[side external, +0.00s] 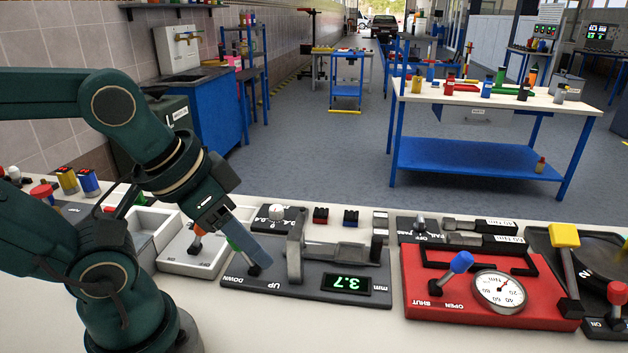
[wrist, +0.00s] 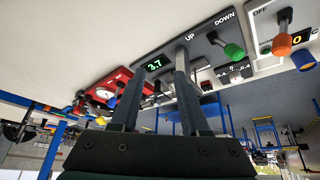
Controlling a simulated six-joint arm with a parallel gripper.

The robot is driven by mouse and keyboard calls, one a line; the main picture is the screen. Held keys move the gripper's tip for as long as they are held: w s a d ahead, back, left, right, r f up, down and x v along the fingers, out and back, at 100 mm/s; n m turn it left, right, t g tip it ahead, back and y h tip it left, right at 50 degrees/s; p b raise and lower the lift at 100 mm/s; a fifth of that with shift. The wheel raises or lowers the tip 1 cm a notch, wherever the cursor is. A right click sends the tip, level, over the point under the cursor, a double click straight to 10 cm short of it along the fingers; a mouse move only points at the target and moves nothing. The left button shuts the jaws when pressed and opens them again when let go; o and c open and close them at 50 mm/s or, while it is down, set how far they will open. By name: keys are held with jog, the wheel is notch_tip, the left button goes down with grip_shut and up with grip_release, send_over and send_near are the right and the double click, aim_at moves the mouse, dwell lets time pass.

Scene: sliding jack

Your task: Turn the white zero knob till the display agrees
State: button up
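The white zero knob (side external: 277,212) stands on a small dark plate with printed numbers, at the back left of the sliding jack's grey base (side external: 300,286). The green display (side external: 346,284) reads 3.7 with "mm" beside it; the same reading shows in the wrist view (wrist: 154,65). My gripper (side external: 262,257) points down over the base's left part, in front of the knob and apart from it. In the wrist view its two fingers (wrist: 160,64) are spread with no object clearly between them.
A green-tipped lever (side external: 235,244) marked UP and DOWN stands beside my fingers, partly hidden by them. The metal jack (side external: 340,251) is to the right. A red gauge panel (side external: 430,285) with a blue-tipped lever (side external: 461,262) lies farther right. White bench shows in front.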

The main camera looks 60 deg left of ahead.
jog(key=shift+o, duration=1.1)
jog(key=w+r, duration=0.2)
jog(key=r, duration=0.1)
jog(key=shift+n, duration=0.4)
jog(key=w+a+r+n, duration=0.2)
jog(key=w+r, duration=0.1)
jog(key=w, duration=0.1)
jog(key=n+g, duration=0.5)
jog(key=n, duration=0.4)
send_over(276, 208)
notch_tip(276, 208, down, 15)
jog(key=shift+s+a+f, duration=0.1)
jog(key=shift+a+f, duration=0.05)
jog(key=shift+f, duration=2.3)
